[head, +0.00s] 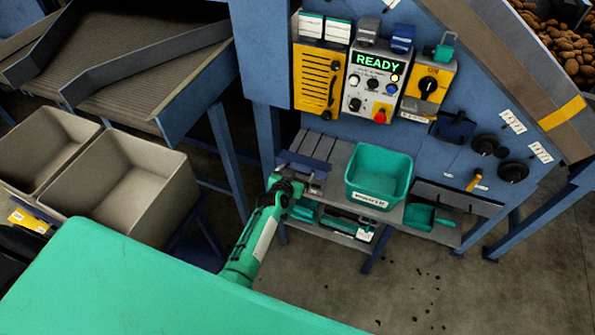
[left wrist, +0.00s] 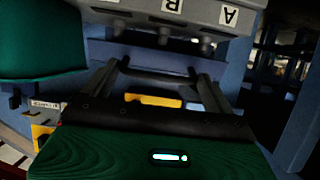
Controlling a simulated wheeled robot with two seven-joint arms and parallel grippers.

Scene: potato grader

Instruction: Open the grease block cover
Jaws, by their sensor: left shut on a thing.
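My left gripper (head: 300,188) is at the left end of the grey shelf, beside a dark blue plate (head: 302,164) that looks like the grease block cover. In the left wrist view, the two dark fingers of the gripper (left wrist: 157,76) reach forward and are shut on a thin dark edge or bar. My right gripper is not in view.
A teal tub (head: 378,176) stands on the shelf right of my gripper; a teal scoop (head: 420,215) lies farther right. The control panel (head: 376,85) reads READY above. Grey bins (head: 140,185) stand at left. The floor at right is open, with small debris.

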